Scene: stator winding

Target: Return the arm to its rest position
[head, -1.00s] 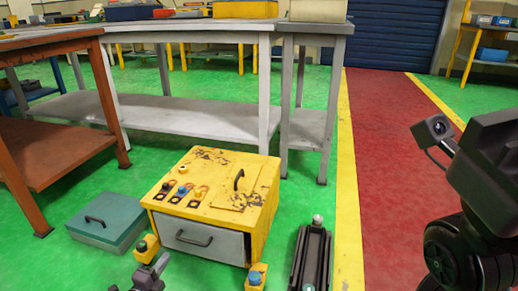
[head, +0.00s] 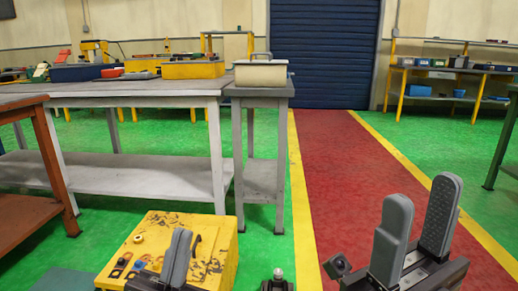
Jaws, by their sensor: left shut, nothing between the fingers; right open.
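My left gripper (head: 178,260) shows at the bottom of the head view. Its grey fingers point up and are together, with nothing between them, in front of a yellow machine box (head: 215,238). My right gripper (head: 413,228) is at the lower right, over the red walkway in the picture. Its two grey padded fingers point up with a gap between them, and it is empty. Most of both arms is out of the frame.
A grey workbench (head: 130,167) stands ahead on the left, with yellow and cream boxes on top. A brown table (head: 47,165) is at the left edge. The red walkway (head: 345,150) leads clear to a blue shutter (head: 323,50). A shelf rack (head: 455,85) stands far right.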

